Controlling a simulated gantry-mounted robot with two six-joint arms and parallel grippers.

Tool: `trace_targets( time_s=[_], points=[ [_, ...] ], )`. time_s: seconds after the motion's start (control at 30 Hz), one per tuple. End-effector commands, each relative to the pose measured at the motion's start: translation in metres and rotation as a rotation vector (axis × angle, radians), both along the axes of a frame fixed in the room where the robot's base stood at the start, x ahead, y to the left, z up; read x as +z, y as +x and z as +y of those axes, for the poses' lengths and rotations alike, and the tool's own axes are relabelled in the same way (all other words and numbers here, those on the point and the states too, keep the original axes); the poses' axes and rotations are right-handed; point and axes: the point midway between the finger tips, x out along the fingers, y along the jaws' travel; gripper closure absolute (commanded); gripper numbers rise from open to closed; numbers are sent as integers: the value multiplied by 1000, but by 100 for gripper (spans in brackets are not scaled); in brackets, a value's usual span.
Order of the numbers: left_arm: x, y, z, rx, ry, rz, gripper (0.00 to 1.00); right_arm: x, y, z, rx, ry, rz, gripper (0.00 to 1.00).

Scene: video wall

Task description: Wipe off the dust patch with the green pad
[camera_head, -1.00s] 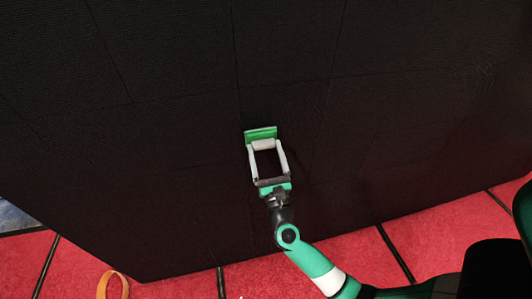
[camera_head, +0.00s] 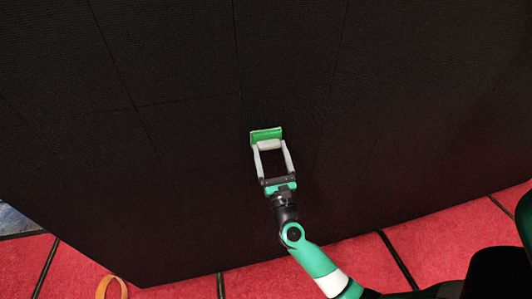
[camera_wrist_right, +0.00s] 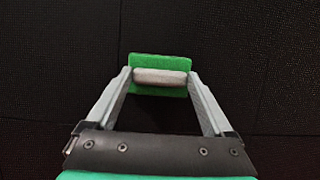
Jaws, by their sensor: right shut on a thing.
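My right gripper (camera_head: 271,146) is shut on the grey handle of the green pad (camera_head: 266,134). The pad is a flat green block. In the right wrist view the green pad (camera_wrist_right: 160,61) lies beyond the grey handle, and the fingers of my right gripper (camera_wrist_right: 160,80) grip the handle's two ends. The pad faces the dark video wall (camera_head: 180,130); I cannot tell for sure whether it touches it. I cannot make out a dust patch on the dark panels. My left gripper is not in view.
The wall is made of large black panels with thin seams. A red floor (camera_head: 240,282) with black strips runs along its lower edge. An orange loop (camera_head: 112,288) lies at the bottom left. The wall around the pad is clear.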

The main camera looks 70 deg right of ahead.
Motion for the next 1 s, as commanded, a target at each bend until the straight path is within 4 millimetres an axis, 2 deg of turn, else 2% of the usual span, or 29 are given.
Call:
trace_targets(
  time_s=[0.2, 0.4, 0.63, 1.0],
  points=[
    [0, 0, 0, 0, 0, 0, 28, 0, -18, -13, -2, 0, -1, 58],
    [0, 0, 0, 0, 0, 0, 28, 0, -20, -14, 1, 0, -1, 58],
    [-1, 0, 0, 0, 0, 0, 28, 0, -16, -15, 2, 0, 0, 58],
    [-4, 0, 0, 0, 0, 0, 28, 0, 10, 8, 4, 0, -1, 58]
  ],
)
